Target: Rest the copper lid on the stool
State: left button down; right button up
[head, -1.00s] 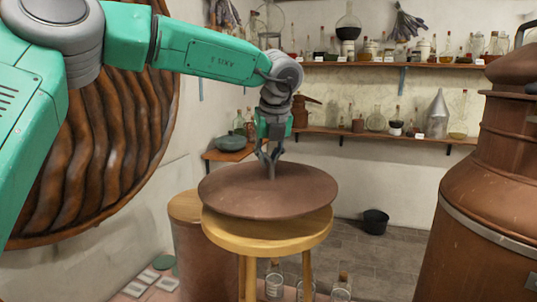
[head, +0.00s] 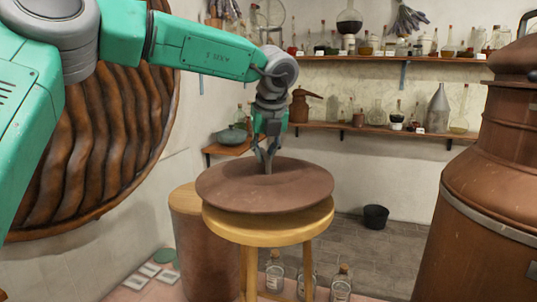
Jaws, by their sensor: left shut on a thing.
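The copper lid (head: 300,188) is a wide, shallow brown disc in the middle of the head view. It lies over the round wooden stool (head: 270,237) and hides most of the seat top. The lid looks almost level and appears to touch the seat, with its left edge reaching slightly past it. My left gripper (head: 266,168) comes down from above and is shut on the lid's upright knob at its centre. My right gripper is not in view.
A wooden-topped copper drum (head: 200,245) stands just left of the stool. A large copper still (head: 490,200) fills the right side. Corked bottles (head: 341,283) stand on the floor by the stool legs. A black bucket (head: 375,217) is behind. Shelves (head: 390,131) line the back wall.

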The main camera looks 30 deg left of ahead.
pick_arm(q)
jog(key=shift+d, duration=0.3)
jog(key=shift+d+f, duration=0.1)
jog(key=shift+w+d+f+b, duration=0.1)
jog(key=shift+f+b, duration=0.2)
jog(key=shift+f, duration=0.2)
jog(key=shift+r, duration=0.1)
dwell(0.3)
jog(key=shift+r+p, duration=0.15)
jog(key=shift+p, duration=0.25)
jog(key=shift+f, duration=0.25)
